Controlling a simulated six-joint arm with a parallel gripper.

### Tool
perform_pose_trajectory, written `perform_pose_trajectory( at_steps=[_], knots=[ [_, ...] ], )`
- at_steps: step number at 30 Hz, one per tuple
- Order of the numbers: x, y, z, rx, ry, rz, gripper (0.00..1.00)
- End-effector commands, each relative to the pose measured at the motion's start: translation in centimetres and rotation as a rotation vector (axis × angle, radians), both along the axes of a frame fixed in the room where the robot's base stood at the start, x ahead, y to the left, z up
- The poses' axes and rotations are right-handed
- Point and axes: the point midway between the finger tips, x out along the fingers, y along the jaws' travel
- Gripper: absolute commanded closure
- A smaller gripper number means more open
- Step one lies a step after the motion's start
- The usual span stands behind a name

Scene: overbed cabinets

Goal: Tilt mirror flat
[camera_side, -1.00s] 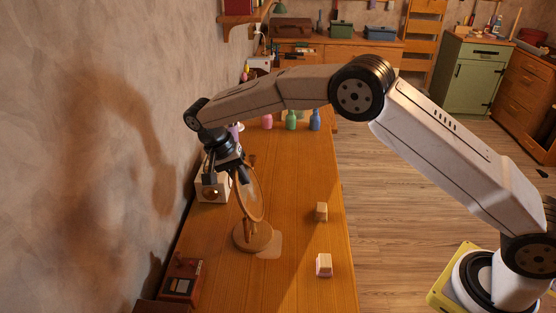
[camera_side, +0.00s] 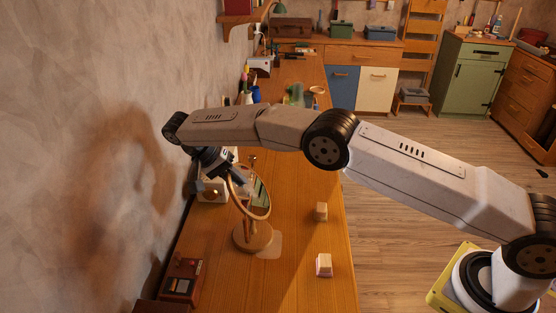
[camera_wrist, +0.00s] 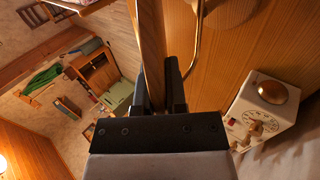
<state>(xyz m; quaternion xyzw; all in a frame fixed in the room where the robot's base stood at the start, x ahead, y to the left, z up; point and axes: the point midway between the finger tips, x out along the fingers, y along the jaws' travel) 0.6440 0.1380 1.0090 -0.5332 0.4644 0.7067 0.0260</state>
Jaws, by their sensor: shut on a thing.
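The mirror (camera_side: 260,192) is an oval in a wooden frame on a stand with a round wooden base (camera_side: 253,238). It stands on the wooden table, its top leaning toward the wall, neither upright nor flat. My gripper (camera_side: 236,184) is at the upper left rim of the mirror. In the wrist view my gripper (camera_wrist: 163,92) is shut on the wooden mirror frame (camera_wrist: 152,40), which runs up between the fingers. The glass (camera_wrist: 85,80) on the left reflects the room. A curved metal part (camera_wrist: 196,45) lies just right of the fingers. The fingertip contact is partly hidden.
A white box with a dial (camera_wrist: 265,112) stands close beside the gripper; it also shows behind the mirror (camera_side: 210,190). A red-brown box (camera_side: 183,280) is at the front left. The wall is close on the left.

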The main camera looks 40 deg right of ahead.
Motion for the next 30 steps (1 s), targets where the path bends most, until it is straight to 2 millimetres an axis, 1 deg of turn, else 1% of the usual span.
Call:
perform_pose_trajectory(
  at_steps=[18,19,20,21,22,30],
  knots=[
    [0.10,0.10,0.16,-0.013,0.009,0.002,1.00],
    [0.10,0.10,0.16,-0.013,0.009,0.002,0.78],
    [0.10,0.10,0.16,-0.013,0.009,0.002,0.69],
    [0.10,0.10,0.14,-0.013,0.009,0.002,0.56],
    [0.09,0.09,0.13,-0.014,0.010,0.002,0.49],
    [0.06,0.07,0.00,-0.014,0.012,0.001,0.49]
  ],
)
